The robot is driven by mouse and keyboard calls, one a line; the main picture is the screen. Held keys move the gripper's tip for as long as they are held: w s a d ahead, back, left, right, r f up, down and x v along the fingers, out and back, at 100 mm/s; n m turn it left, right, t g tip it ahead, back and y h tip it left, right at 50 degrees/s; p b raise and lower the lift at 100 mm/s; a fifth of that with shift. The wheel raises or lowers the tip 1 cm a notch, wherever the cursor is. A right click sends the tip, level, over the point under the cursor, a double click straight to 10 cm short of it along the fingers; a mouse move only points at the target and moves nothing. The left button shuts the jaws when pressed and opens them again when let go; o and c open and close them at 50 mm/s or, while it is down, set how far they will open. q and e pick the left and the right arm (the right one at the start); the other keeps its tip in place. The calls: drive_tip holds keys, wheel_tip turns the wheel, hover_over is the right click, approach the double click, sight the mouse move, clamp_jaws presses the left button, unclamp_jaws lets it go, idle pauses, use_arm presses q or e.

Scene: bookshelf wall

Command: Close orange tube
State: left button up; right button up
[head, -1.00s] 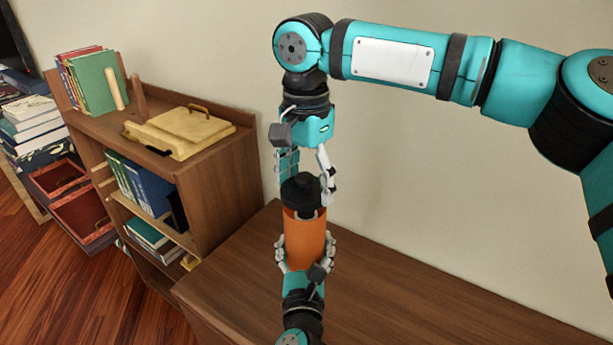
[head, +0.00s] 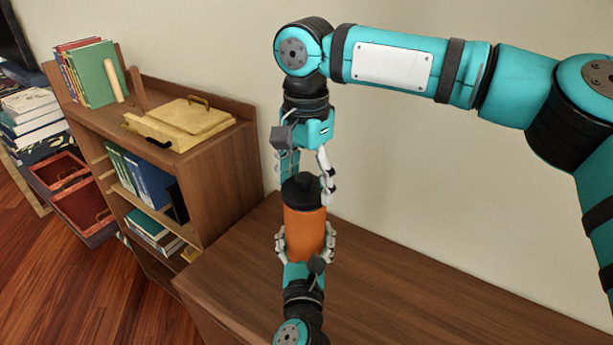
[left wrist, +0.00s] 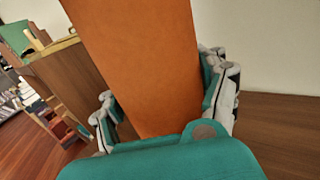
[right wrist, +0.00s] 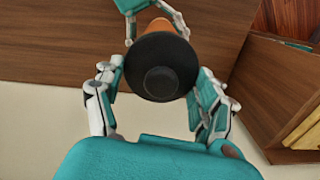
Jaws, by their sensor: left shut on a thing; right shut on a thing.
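The orange tube (head: 304,232) stands upright in the head view, and its orange side also fills the middle of the left wrist view (left wrist: 145,60). My left gripper (head: 305,246) is shut around its lower part from below. The black cap (head: 301,192) is at the tube's top, lined up with it, with no clear gap showing. My right gripper (head: 304,178) comes from above and is shut on the cap. In the right wrist view the cap (right wrist: 158,72) sits between the fingers, with the tube (right wrist: 167,27) partly hidden behind it. How far the cap is seated cannot be told.
A wooden table (head: 420,300) with a clear top lies below. A bookshelf (head: 225,180) at the left holds books and a yellow case (head: 178,128). Red bins (head: 82,205) stand further left. A bare wall (head: 480,190) is behind.

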drive_tip(key=shift+f, duration=0.45)
drive_tip(key=o, duration=1)
wheel_tip(320, 180, up, 12)
use_arm(q)
drive_tip(key=o, duration=1.8)
